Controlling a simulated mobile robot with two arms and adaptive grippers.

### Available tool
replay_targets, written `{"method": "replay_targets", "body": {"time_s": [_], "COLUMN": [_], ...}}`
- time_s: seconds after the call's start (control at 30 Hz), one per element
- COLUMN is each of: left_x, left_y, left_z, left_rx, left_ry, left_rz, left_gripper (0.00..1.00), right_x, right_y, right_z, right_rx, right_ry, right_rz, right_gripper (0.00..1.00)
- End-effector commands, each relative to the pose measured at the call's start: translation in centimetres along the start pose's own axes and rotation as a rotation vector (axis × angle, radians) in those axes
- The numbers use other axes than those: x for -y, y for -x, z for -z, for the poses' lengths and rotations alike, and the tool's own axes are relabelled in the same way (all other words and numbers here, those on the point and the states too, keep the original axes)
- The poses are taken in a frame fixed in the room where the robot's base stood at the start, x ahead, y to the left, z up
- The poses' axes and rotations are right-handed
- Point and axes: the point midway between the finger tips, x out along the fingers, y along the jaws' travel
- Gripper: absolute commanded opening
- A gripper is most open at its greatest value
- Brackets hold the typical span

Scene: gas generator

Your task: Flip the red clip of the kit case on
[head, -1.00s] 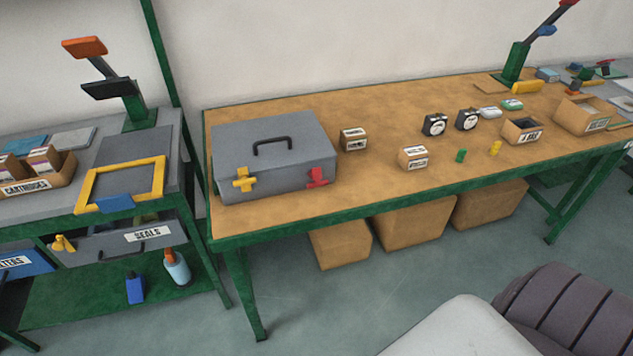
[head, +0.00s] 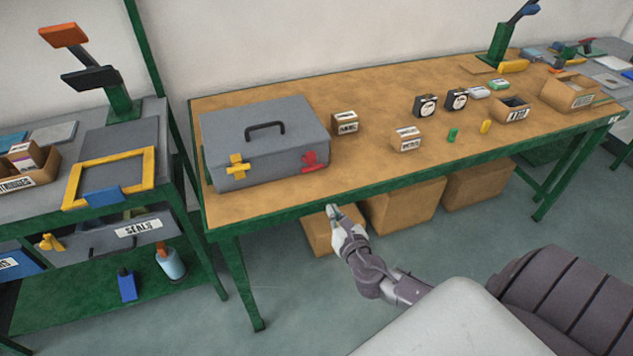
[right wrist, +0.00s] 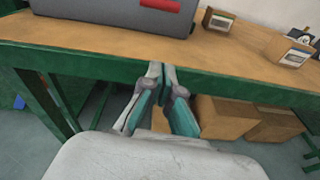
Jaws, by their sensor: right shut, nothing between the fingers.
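The grey kit case (head: 262,158) stands shut on the wooden bench with its black handle on top. Its red clip (head: 311,161) is at the right of the front face, and a yellow clip (head: 237,166) is at the left. In the right wrist view the red clip (right wrist: 160,5) shows at the top edge, on the case's front (right wrist: 110,12). My right gripper (head: 333,210) is shut and empty, in front of the bench's front edge, below and slightly right of the red clip. It also shows in the right wrist view (right wrist: 162,68). My left gripper is not in view.
The bench's green front edge (head: 400,180) lies between my right gripper and the case. Small boxes (head: 345,122) (head: 407,139) stand right of the case. Cardboard boxes (head: 405,205) sit under the bench. A green shelf unit (head: 110,215) stands at left.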

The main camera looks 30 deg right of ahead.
Motion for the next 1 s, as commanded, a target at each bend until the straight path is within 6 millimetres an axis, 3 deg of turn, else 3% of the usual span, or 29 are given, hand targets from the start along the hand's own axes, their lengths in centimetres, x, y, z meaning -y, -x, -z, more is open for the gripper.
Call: {"method": "replay_targets", "body": {"time_s": [0.03, 0.17, 0.57, 1.0], "left_x": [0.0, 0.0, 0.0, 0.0], "left_y": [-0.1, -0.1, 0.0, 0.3], "left_z": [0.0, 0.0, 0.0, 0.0], "left_rx": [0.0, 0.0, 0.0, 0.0], "left_ry": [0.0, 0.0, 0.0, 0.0], "left_rz": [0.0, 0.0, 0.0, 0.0], "left_gripper": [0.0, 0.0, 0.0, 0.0], "right_x": [-0.5, -1.1, -1.2, -1.4], "right_y": [0.0, 0.1, -0.3, -7.4], "right_z": [-1.3, -3.0, -3.2, -3.7], "right_rx": [0.033, 0.076, 0.079, 0.078], "right_ry": [0.043, 0.105, 0.107, 0.105], "right_rz": [-0.014, -0.028, -0.028, -0.026], "right_gripper": [0.0, 0.0, 0.0, 0.0]}}
